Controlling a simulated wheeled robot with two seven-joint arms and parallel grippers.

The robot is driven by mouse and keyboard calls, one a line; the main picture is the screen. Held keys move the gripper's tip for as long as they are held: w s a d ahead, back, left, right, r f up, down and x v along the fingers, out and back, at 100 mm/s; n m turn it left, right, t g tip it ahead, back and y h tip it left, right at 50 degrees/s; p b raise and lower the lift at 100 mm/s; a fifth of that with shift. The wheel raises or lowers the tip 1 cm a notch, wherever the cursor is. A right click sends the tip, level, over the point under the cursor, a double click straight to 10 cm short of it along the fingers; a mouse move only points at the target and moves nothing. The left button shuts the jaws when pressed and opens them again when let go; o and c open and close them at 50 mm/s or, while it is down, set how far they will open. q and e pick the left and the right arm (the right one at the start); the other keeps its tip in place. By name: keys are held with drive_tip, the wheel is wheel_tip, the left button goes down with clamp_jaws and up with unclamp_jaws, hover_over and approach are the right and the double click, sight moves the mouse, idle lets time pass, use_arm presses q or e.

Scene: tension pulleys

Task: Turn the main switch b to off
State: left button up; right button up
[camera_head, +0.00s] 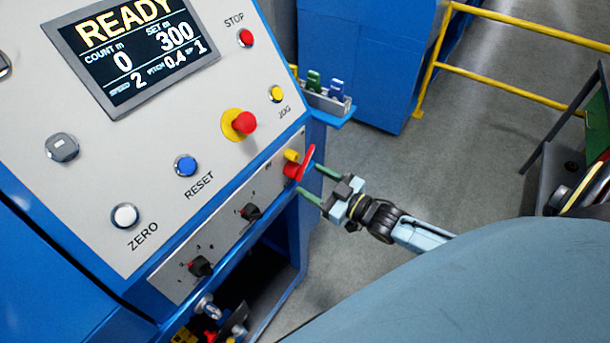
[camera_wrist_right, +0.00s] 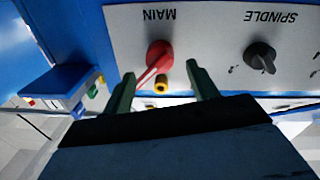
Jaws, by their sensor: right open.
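The main switch is a red rotary handle (camera_head: 300,166) at the right end of the lower grey panel strip. In the right wrist view the red handle (camera_wrist_right: 155,62) sits under the printed word MAIN, which appears upside down, with its lever slanting down-left. My right gripper (camera_head: 308,180) is open, its two green fingers pointing at the panel, close to the handle. In the wrist view the fingers (camera_wrist_right: 160,88) stand on either side of the handle and lever; I cannot tell whether they touch it. My left gripper is not in view.
A yellow part (camera_head: 291,155) sits beside the red handle. Black selector knobs (camera_head: 251,211) are on the same strip; the SPINDLE knob (camera_wrist_right: 261,56) is near. A red emergency button (camera_head: 243,122) is above. A blue shelf (camera_head: 331,105) with coloured items juts out at right.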

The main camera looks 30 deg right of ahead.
sight(302, 175)
drive_tip(key=shift+x, duration=1.65)
clamp_jaws()
